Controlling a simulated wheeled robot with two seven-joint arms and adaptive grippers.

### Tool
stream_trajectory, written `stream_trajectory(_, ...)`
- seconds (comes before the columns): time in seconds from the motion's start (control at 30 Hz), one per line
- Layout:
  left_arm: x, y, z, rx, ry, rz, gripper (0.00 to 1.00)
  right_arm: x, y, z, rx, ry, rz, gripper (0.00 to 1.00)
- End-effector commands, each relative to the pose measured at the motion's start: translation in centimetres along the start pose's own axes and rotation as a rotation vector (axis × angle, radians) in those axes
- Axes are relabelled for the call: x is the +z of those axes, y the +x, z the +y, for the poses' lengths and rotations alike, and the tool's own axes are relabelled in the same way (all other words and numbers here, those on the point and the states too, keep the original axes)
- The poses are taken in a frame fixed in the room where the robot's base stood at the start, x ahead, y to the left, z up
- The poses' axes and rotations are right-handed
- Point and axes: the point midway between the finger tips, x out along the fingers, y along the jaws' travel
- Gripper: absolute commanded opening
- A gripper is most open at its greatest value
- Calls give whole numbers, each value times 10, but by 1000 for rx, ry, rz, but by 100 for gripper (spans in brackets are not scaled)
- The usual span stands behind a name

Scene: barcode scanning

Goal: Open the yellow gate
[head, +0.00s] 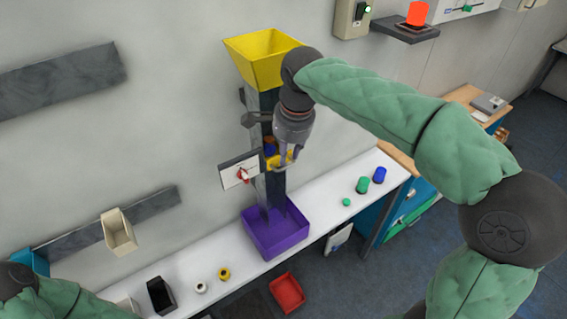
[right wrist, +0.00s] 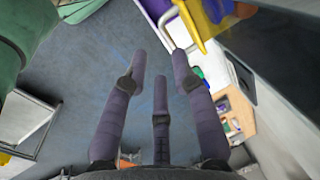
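The yellow gate (head: 273,161) is a small yellow part on the dark upright chute (head: 272,195), below the yellow hopper (head: 262,55). It is partly hidden behind my right gripper (head: 283,155). I cannot tell whether a finger touches the handle. My left gripper is out of view; only part of that arm shows at the lower left.
A white panel with a red knob (head: 242,174) sits left of the chute. A purple bin (head: 276,236) stands below it on the white bench (head: 325,205). Green and blue cylinders (head: 363,185) stand to the right; a black box (head: 160,295) stands to the left.

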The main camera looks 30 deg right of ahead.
Motion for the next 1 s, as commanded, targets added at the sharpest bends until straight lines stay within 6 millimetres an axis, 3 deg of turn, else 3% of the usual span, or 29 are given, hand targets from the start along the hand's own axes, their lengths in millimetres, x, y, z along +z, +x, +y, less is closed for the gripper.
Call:
stream_trajectory(0.1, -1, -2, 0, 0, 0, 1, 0, 0, 23, 1, 5, 0, 0, 27)
stream_trajectory(0.33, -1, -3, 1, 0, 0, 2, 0, 0, 52, 0, 2, 0, 1, 27)
stream_trajectory(0.77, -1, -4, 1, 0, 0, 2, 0, 0, 64, 0, 0, 0, 0, 27)
stream_trajectory(0.8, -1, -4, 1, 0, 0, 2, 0, 0, 64, 0, 0, 0, 0, 24)
stream_trajectory(0.9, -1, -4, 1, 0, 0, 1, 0, 0, 64, 0, -1, 0, 0, 0)
stream_trajectory(1.0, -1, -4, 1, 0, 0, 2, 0, 0, 63, 0, -1, 0, 0, 0)
